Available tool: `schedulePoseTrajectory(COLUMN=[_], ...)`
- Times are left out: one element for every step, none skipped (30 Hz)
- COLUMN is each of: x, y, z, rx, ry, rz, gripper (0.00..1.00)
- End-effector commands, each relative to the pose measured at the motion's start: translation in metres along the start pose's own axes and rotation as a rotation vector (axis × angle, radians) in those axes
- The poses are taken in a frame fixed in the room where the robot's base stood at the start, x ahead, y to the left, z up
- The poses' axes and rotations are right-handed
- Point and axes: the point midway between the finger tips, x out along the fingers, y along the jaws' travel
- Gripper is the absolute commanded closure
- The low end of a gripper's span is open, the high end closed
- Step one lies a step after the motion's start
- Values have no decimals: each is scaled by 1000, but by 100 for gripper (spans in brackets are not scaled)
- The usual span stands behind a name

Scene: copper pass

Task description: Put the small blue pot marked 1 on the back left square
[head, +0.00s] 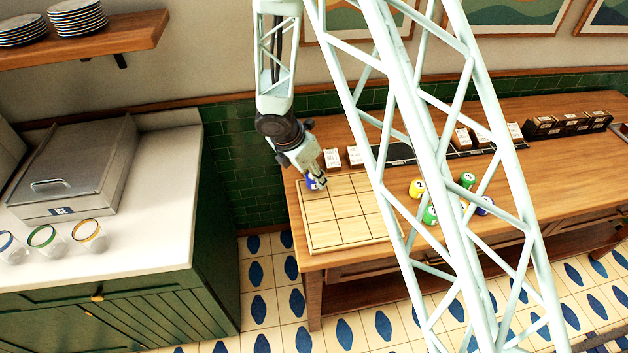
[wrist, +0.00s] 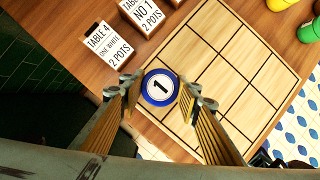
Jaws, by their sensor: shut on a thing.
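The small blue pot marked 1 (wrist: 159,87) is between the two fingers of my gripper (wrist: 157,92) in the wrist view, upright with its white numbered top facing the camera. My gripper is shut on it. In the head view the pot (head: 312,183) shows as a bit of blue under my gripper (head: 316,184), at the back left corner of the wooden board with ruled squares (head: 340,213). The pot covers that corner square in part; whether it touches the board or hangs just above is unclear. The board's other visible squares are bare.
Several yellow, green and blue pots (head: 430,214) stand right of the board, partly behind my arm's lattice. White lettered cards on wooden blocks (wrist: 110,45) stand close behind the board. The counter's left edge is near the board, with a gap to the white counter (head: 120,230).

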Motion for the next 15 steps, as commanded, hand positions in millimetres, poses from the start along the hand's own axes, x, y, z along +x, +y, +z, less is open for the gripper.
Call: schedulePoseTrajectory(x=[5, 7, 10, 12, 13, 14, 14, 14, 14, 14, 14, 14, 14, 14, 14], y=[0, 0, 0, 0, 0, 0, 0, 0, 0, 0, 0, 0, 0, 0, 0], z=[-2, -3, -4, -5, -5, -6, -6, -6, -6, -6, -6, -6, -6, -6, -6], rx=[-1, -1, 0, 0, 0, 0, 0, 0, 0, 0, 0, 0, 0, 0, 0], ry=[0, 0, 0, 0, 0, 0, 0, 0, 0, 0, 0, 0, 0, 0, 0], rz=[0, 0, 0, 0, 0, 0, 1, 1, 1, 1, 1, 1, 1, 1, 1], gripper=[82, 82, 82, 82, 82, 82, 82, 82, 82, 82, 82, 82, 82, 82, 82])
